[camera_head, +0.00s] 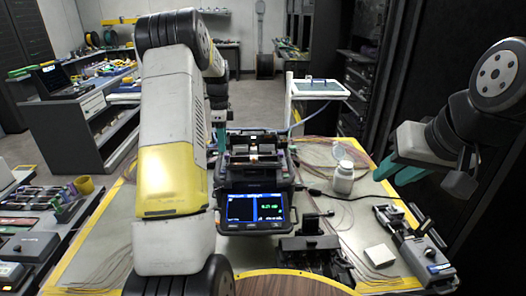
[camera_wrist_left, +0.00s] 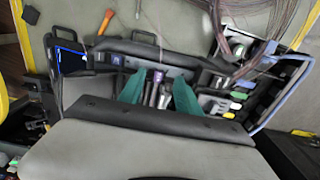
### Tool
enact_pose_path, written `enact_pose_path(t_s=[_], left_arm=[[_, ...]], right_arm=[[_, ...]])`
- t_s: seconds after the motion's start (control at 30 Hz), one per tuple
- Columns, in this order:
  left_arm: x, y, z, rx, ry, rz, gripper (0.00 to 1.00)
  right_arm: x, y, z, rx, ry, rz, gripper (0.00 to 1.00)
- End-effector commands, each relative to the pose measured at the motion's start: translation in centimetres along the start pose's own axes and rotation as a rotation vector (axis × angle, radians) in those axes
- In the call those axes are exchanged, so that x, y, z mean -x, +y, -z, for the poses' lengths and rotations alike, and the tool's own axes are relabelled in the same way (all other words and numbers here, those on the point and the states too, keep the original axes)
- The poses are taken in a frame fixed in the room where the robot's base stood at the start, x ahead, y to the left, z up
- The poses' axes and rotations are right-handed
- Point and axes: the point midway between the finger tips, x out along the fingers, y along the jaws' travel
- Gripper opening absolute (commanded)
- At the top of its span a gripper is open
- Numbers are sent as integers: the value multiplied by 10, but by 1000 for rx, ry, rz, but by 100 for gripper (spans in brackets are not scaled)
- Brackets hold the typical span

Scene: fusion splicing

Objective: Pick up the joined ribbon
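The fusion splicer (camera_head: 238,186) stands in the middle of the mat, its screen (camera_head: 256,208) lit with two dark blue panels and green text. Its upper working part (camera_head: 252,150) is exposed. I cannot make out the joined ribbon in either view. My left gripper (camera_head: 219,138) is at the left rear of the splicer, partly hidden by my arm. In the left wrist view its teal fingers (camera_wrist_left: 158,94) are apart, with tool handles visible between them. My right gripper (camera_head: 398,168) is raised at the right, open and empty, away from the splicer.
A white bottle (camera_head: 343,178) stands right of the splicer. A black device (camera_head: 308,246), a white block (camera_head: 380,255) and a long grey-black tool (camera_head: 424,252) lie nearer. Loose fibres (camera_head: 312,160) spread over the mat. A black tool tray (camera_wrist_left: 215,80) shows in the wrist view.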

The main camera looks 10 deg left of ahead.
Motion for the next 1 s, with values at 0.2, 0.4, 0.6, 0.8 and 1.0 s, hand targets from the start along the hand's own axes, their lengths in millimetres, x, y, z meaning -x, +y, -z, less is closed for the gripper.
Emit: enact_pose_path(t_s=[0.2, 0.4, 0.6, 0.8, 1.0], left_arm=[[-34, 1, 1, 0, -1, -2, 40], [-43, 0, 2, 0, 1, 1, 40], [-43, 0, 1, 1, 1, 1, 30], [-43, 0, 1, 1, 1, 1, 0], [-43, 0, 1, 1, 1, 1, 0]], right_arm=[[0, 0, 0, 0, 0, 0, 30], [0, 0, 0, 0, 0, 0, 30], [0, 0, 0, 0, 0, 0, 30], [0, 0, 0, 0, 0, 0, 30], [0, 0, 0, 0, 0, 0, 30]])
